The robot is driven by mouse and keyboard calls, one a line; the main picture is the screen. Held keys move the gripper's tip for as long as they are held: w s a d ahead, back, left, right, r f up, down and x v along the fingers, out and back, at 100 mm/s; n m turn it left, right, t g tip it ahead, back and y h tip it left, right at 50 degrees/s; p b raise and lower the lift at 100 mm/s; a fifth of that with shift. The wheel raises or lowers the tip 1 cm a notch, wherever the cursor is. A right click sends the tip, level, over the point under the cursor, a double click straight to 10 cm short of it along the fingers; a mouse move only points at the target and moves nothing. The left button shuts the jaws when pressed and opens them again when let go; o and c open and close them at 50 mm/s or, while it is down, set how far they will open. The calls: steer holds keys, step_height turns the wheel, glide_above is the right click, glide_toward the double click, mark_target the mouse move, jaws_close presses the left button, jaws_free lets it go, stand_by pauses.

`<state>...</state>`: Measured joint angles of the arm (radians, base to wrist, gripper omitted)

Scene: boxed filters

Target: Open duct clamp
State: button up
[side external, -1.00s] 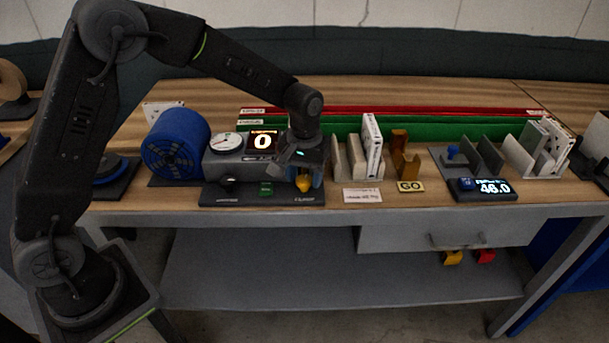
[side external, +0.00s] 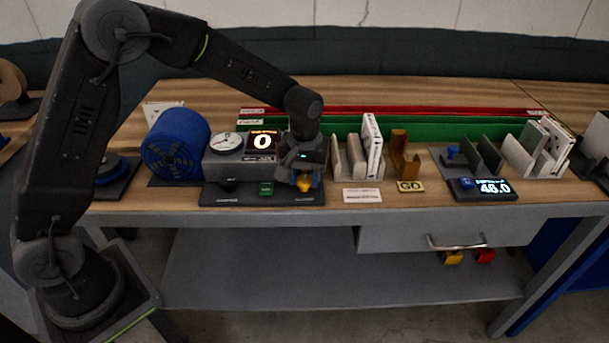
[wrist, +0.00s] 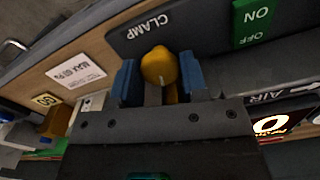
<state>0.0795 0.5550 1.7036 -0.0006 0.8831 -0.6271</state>
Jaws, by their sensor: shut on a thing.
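The clamp handle is a yellow knob (wrist: 158,66) beside the printed word CLAMP in the wrist view. It also shows as a small yellow spot in the side view (side external: 304,184). My gripper (wrist: 160,80) has its two blue-padded fingers on either side of the knob and is shut on it. The side view also shows my gripper (side external: 304,174) low over the right end of the dark control panel (side external: 235,197). The clamp's lower part is hidden by my gripper.
A green ON/OFF switch (wrist: 253,20) lies on the panel near the knob. A duct unit with a blue drum (side external: 177,145), a dial (side external: 226,143) and a display reading 0 (side external: 263,142) stands behind. Upright holders with a boxed filter (side external: 372,146) stand close on the right.

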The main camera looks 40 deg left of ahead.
mark_target(305, 178)
steer(key=shift+n, duration=0.7)
steer(key=o, duration=0.7)
steer(key=shift+c, duration=0.2)
step_height(305, 178, up, 14)
